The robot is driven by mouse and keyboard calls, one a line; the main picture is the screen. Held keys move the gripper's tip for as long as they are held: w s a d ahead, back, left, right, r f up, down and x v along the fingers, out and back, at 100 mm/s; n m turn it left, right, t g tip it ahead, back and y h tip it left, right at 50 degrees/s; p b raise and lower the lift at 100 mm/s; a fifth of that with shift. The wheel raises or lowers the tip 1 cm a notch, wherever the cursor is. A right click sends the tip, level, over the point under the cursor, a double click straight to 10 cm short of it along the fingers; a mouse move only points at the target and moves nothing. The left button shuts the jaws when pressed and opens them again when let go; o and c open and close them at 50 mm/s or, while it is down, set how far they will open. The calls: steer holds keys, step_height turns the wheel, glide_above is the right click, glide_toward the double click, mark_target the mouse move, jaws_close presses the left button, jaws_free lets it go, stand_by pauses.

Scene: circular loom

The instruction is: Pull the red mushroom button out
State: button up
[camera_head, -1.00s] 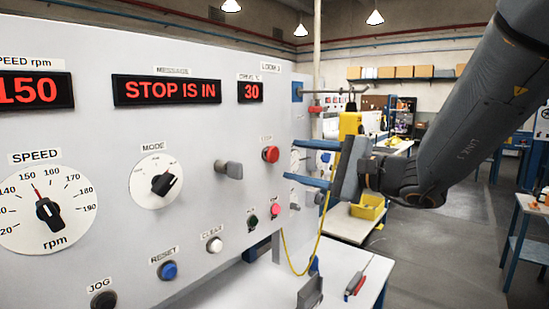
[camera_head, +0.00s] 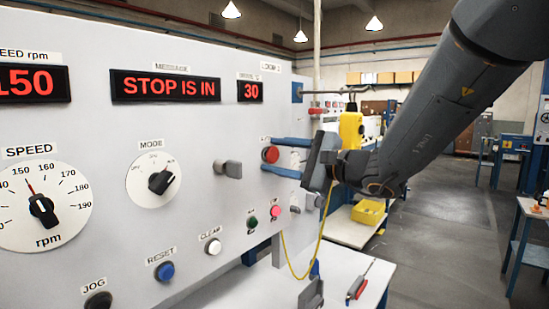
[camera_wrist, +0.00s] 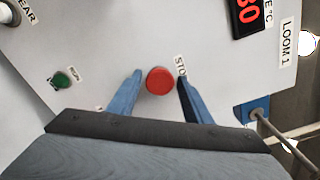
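The red mushroom button (camera_head: 270,155) sits on the loom's grey panel, under a label partly hidden by my gripper. In the wrist view the red button (camera_wrist: 160,80) lies between the tips of my two blue fingers, with the STOP label beside it. My gripper (camera_head: 275,156) is open, one finger above and one below the button in the head view. I see a gap between each finger and the button in the wrist view, and cannot tell the exact depth. The message display (camera_head: 165,87) reads STOP IS IN.
The panel also carries a grey handle (camera_head: 228,168), a pink button (camera_head: 275,212), a green button (camera_head: 252,222), a white CLEAR button (camera_head: 213,246) and a blue RESET button (camera_head: 165,271). A yellow cable (camera_head: 312,262) hangs below my gripper. A white table (camera_head: 340,262) stands underneath.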

steer(key=c, duration=1)
steer(key=shift+r, duration=0.1)
steer(key=shift+d, duration=0.1)
steer(key=shift+d, duration=0.15)
jaws_close()
steer(key=o, duration=1.1)
jaws_free()
steer(key=shift+s+d+r, duration=0.1)
steer(key=shift+s+d, duration=0.1)
steer(key=shift+d, duration=0.1)
steer(key=shift+c, duration=0.2)
steer(key=shift+o, duration=1.3)
steer(key=shift+a, duration=0.15)
steer(key=v, duration=0.8)
steer(key=shift+f+b, duration=0.2)
steer(key=shift+b, duration=0.2)
